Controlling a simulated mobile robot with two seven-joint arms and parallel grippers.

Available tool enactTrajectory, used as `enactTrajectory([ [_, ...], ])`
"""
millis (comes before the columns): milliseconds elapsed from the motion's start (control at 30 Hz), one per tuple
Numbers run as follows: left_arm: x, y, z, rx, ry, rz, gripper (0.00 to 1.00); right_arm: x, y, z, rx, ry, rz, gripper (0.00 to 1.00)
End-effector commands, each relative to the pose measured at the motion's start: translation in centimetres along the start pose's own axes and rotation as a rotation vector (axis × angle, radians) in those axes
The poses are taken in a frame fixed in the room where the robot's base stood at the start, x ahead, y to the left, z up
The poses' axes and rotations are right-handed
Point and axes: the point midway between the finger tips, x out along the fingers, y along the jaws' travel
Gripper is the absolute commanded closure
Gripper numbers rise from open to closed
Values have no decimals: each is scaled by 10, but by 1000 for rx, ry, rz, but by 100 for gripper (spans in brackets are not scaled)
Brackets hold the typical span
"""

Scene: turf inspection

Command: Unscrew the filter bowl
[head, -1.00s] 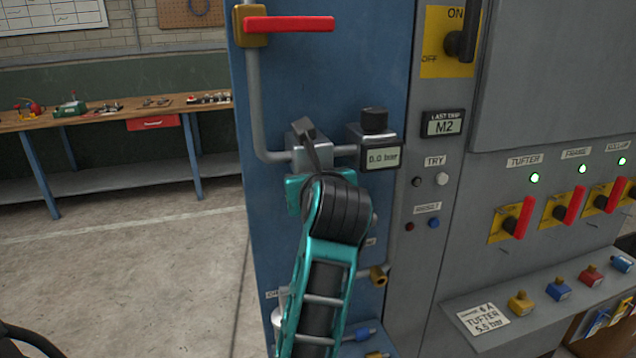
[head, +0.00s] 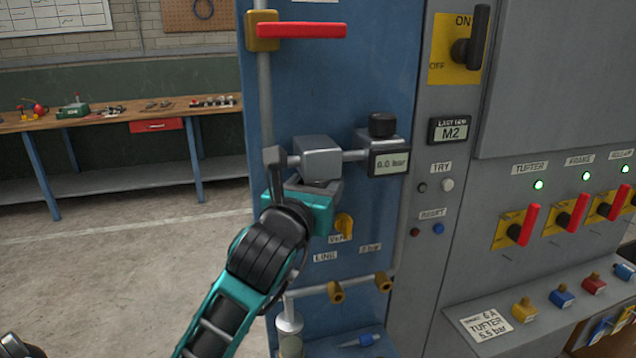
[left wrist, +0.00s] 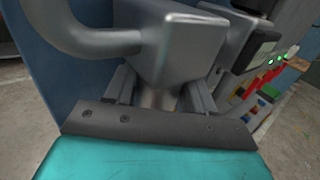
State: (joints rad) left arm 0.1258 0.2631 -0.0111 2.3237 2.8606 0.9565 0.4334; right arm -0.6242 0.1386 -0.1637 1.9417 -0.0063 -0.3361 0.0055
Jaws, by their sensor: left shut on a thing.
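The grey filter head (head: 318,158) sits in the pipe run on the blue panel; it also shows large in the left wrist view (left wrist: 178,45). My left gripper (head: 312,187) is directly beneath it, its teal body tilted to the lower left. In the left wrist view, the two fingers of this gripper (left wrist: 160,97) are closed around a short grey part below the head, the filter bowl (left wrist: 157,101). Most of the bowl is hidden by the fingers and gripper body.
A gauge (head: 389,162) with a black knob stands right of the head, reading about 0.0 bar. A red lever (head: 302,31) is above. A yellow valve knob (head: 344,226) and brass fittings are below. Switches line the grey cabinet at right. A workbench (head: 110,115) stands behind left.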

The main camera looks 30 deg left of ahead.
Motion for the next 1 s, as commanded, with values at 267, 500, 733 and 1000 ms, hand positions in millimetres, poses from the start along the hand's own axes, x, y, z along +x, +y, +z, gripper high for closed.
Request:
enactTrajectory([
  [267, 0, -1, -4, 0, 7, -1, 26, 0, 1, 2, -4, -2, 1, 14],
  [500, 0, 0, -3, 0, 6, 1, 16, 0, 2, 2, -5, -2, 1, 14],
  [733, 1, 0, -3, 0, 5, 2, 24, 0, 2, 2, -5, -3, 1, 14],
  [1000, 0, 0, -11, 0, 7, 2, 24, 3, 2, 7, -5, -3, 1, 14],
])
